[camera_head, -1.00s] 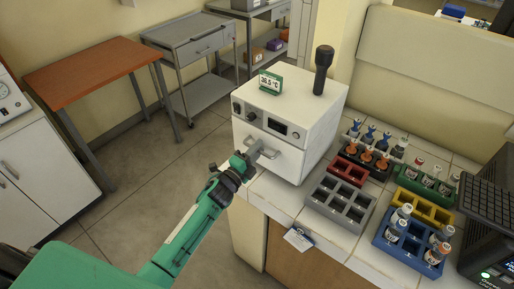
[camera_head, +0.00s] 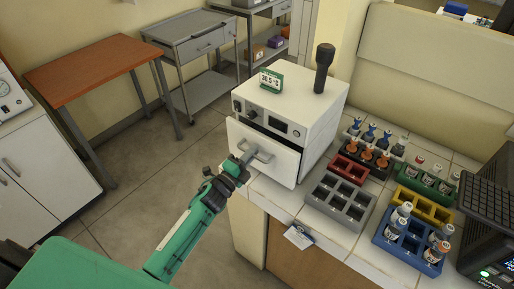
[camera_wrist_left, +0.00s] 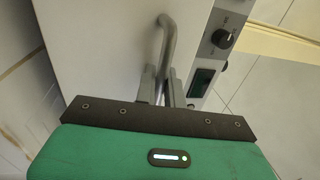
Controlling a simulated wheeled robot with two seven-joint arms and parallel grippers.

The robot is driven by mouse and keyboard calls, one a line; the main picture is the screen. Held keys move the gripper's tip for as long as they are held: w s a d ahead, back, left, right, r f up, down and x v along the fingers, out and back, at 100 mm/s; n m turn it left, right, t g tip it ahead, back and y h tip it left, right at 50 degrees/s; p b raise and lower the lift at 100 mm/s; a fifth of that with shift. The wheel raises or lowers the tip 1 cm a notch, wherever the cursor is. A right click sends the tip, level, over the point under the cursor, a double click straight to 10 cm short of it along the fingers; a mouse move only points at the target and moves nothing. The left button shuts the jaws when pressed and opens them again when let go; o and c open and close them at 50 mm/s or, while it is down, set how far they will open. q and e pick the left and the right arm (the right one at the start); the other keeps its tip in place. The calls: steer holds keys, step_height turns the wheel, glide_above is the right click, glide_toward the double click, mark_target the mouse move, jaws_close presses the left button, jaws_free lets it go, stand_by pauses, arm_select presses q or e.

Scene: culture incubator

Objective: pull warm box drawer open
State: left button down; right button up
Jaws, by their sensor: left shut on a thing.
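The warm box (camera_head: 306,103) is a white cabinet on the tiled counter, with a dark knob and a small display on its front. Its drawer (camera_head: 268,158) stands partly out, with a dark gap along its top edge. My left gripper (camera_head: 243,162) is shut on the grey drawer handle (camera_head: 262,154). In the left wrist view the fingers (camera_wrist_left: 164,85) close around the lower part of the bar handle (camera_wrist_left: 168,40). The drawer's inside is hidden. My right gripper is not in view.
A grey rack (camera_head: 340,200), a red rack (camera_head: 350,168), a blue rack (camera_head: 390,238) and other vial racks stand right of the box. A green temperature sign (camera_head: 271,80) and a black torch-like object (camera_head: 323,68) stand on top. The floor in front of the drawer is clear.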

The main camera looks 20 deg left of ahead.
arm_select(q)
steer(key=r+v, duration=0.3)
steer(key=v, duration=1.2)
steer(key=shift+s+a, duration=0.15)
steer(key=shift+s, duration=0.5)
steer(key=shift+f, duration=0.1)
steer(key=c, duration=1.6)
jaws_free()
steer(key=shift+b+v, duration=2.55)
steer(key=shift+v, duration=4.35)
